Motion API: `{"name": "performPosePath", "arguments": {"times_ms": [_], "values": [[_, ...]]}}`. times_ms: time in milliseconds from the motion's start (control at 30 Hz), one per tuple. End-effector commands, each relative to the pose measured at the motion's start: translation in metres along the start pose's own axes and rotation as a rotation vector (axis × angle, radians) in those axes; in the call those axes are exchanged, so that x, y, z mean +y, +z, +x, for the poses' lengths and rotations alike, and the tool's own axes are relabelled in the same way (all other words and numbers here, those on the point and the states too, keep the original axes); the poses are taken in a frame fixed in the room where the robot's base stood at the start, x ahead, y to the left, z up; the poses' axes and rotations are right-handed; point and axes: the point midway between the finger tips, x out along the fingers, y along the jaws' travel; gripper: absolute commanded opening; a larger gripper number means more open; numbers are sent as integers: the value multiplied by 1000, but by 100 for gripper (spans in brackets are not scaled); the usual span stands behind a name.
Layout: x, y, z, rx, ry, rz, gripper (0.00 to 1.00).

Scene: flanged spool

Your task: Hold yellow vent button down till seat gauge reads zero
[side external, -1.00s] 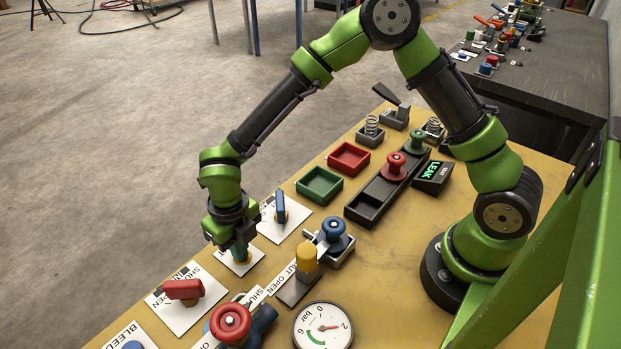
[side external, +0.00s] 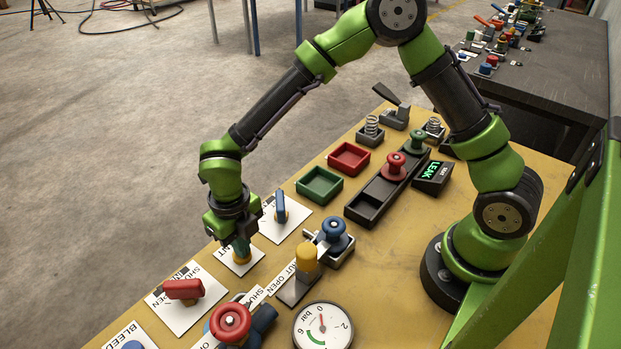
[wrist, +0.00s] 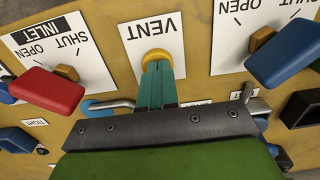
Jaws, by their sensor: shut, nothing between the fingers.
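The yellow vent button (wrist: 153,54) sits on the white plate marked VENT (wrist: 172,30) in the wrist view. My gripper (wrist: 158,70) is shut and empty, its teal fingertips over the button and seemingly against it. The fingers hide part of the button, and how far it is pressed cannot be told. In the side view my gripper (side external: 241,257) points down at the VENT plate (side external: 253,262). The round bar gauge (side external: 322,328) stands at the bottom; its red needle points up, close to 0.
A red inlet handle (side external: 183,290) and a blue handle (side external: 280,207) flank the plate. A yellow-topped post (side external: 307,257), a blue knob (side external: 334,232) and a red wheel (side external: 230,323) stand close by. A display (side external: 433,176) reads LEAK in green. Green (side external: 319,185) and red (side external: 349,158) trays lie farther back.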

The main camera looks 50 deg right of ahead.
Motion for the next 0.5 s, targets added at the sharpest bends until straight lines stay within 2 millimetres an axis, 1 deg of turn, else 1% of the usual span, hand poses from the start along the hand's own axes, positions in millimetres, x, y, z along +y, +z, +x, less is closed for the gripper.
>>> {"name": "performPosePath", "arguments": {"times_ms": [33, 300, 400, 500], "values": [[1, 2, -13, -9, 4, 3, 0], [4, 4, -80, -18, 11, 4, 0], [4, 4, -99, -18, 11, 3, 0], [4, 4, -114, -17, 12, 2, 0]]}}
